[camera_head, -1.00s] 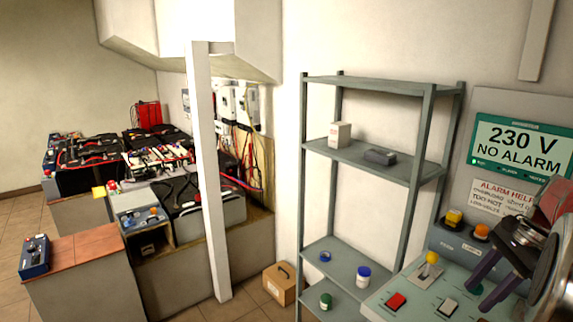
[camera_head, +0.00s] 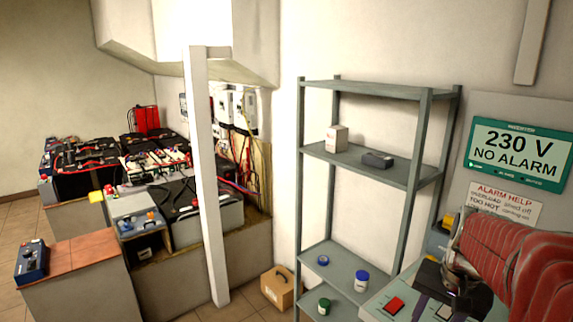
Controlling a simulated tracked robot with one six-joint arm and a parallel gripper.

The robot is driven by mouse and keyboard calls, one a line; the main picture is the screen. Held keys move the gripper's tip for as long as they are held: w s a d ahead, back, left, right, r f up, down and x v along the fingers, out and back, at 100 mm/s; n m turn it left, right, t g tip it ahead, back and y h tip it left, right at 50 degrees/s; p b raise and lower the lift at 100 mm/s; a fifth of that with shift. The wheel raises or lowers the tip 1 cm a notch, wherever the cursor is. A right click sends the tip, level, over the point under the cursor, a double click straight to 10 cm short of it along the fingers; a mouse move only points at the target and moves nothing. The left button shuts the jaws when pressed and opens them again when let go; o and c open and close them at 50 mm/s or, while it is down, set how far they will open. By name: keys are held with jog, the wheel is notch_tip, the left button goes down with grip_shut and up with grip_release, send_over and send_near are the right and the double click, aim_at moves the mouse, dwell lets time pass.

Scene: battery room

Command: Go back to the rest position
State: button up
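My arm, in a red ribbed sleeve, comes in from the right edge over the control panel (camera_head: 375,306). My gripper (camera_head: 438,298) is low at the right, in front of the panel, with its dark fingers partly hidden behind the wrist. I cannot make out the gap between the fingers. No held object shows. On the panel, a red switch (camera_head: 394,306) shows to the left of the gripper. The yellow knob (camera_head: 447,222) is partly covered by my arm.
A green display (camera_head: 520,155) reads "230 V NO ALARM". A grey shelf (camera_head: 375,92) holds small boxes and jars. A cardboard box (camera_head: 277,288) lies on the floor. A white post (camera_head: 205,180) stands before the battery benches. A blue device (camera_head: 31,260) sits at far left.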

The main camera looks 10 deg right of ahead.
jog(key=s+a+r+n+t, duration=0.2)
jog(key=s+a+n, duration=0.1)
jog(key=a, duration=0.8)
jog(key=s+a+r+n+t, duration=0.1)
jog(key=s+a+n+t, duration=0.1)
jog(key=a+n, duration=0.4)
jog(key=shift+s+a+r, duration=0.4)
jog(key=shift+s+a, duration=0.3)
jog(key=shift+a, duration=1.65)
jog(key=shift+c, duration=0.2)
jog(key=shift+c, duration=1)
